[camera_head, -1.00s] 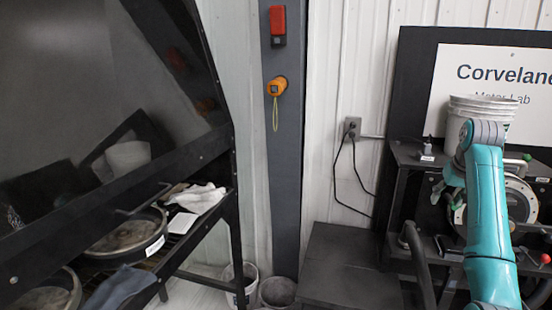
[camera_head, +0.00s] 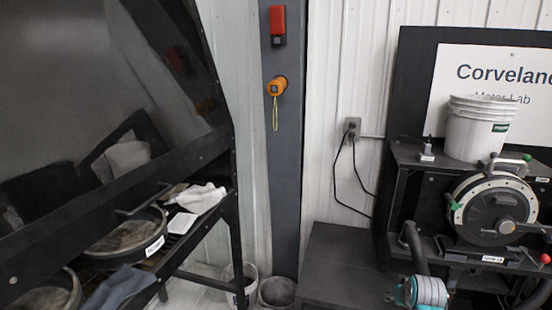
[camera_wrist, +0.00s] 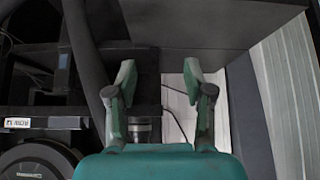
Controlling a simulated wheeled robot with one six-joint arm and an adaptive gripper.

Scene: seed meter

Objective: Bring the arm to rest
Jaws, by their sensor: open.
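My gripper (camera_wrist: 160,82) shows in the wrist view with its two green-tipped fingers spread apart and nothing between them. In the head view only a teal and grey joint of my arm (camera_head: 420,291) shows at the bottom edge, right of centre; the gripper itself is out of that view. The round seed meter (camera_head: 495,208) with a grey rim and green-tipped clamps stands on the black stand at the right, apart from my arm.
A white bucket (camera_head: 478,130) stands on top of the black stand (camera_head: 408,155). A dark bench (camera_head: 350,265) is left of it. A black rack (camera_head: 190,240) at the left holds round pans (camera_head: 125,237) and cloths (camera_head: 203,197). Buckets (camera_head: 277,292) stand on the floor between.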

